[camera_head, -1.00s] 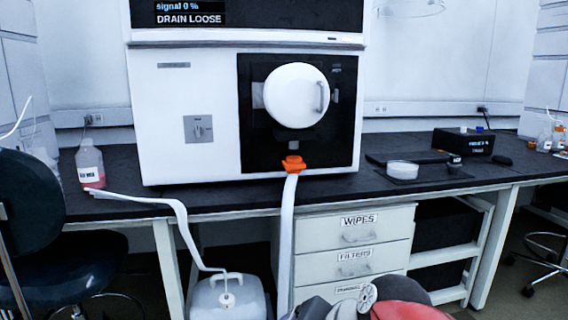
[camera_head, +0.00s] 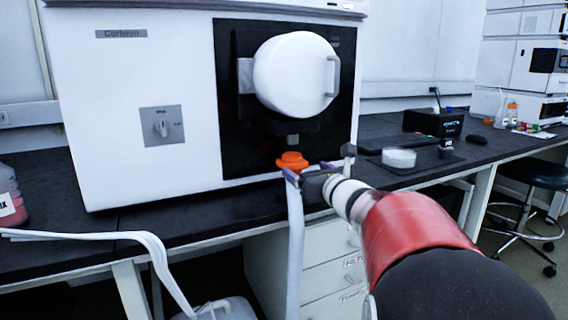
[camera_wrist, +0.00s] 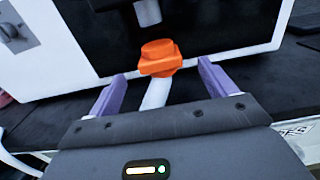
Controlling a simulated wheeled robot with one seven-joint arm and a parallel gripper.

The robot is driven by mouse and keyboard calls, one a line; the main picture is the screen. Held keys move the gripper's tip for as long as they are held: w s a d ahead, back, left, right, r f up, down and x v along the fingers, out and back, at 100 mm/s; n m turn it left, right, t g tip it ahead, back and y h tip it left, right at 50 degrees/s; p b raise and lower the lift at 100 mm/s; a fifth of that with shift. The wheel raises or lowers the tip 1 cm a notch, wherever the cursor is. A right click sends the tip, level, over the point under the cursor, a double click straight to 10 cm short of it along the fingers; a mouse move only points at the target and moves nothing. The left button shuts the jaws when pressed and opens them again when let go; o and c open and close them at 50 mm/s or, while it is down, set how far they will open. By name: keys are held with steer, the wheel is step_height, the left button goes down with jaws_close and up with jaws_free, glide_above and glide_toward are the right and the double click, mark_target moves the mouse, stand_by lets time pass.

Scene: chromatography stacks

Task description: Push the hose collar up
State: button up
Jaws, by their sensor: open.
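The orange hose collar (camera_head: 292,161) sits at the top of the white hose (camera_head: 295,235), below the grey drain stub (camera_head: 293,140) on the instrument's black front panel. A gap shows between collar and stub. In the wrist view the collar (camera_wrist: 159,57) is just beyond my fingertips, near the middle. My gripper (camera_wrist: 160,75) is open, with one purple finger on each side of the white hose (camera_wrist: 155,95), below the collar. In the head view my gripper (camera_head: 305,175) reaches in from the right. I cannot tell whether a finger touches the hose.
The white instrument (camera_head: 150,90) stands on the dark bench (camera_head: 190,210), with a round white door (camera_head: 295,78) above the collar. A white dish (camera_head: 398,157) and a black box (camera_head: 433,122) stand to the right. A second hose (camera_head: 90,235) runs at lower left.

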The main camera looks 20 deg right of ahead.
mark_target(298, 164)
steer(key=w, duration=0.6)
steer(key=shift+a, duration=0.15)
steer(key=shift+s, duration=0.1)
steer(key=c, duration=1.4)
step_height(298, 164, up, 5)
steer(key=p, duration=0.3)
steer(key=shift+r+p, duration=0.1)
steer(key=shift+p, duration=0.25)
steer(key=o, duration=1.4)
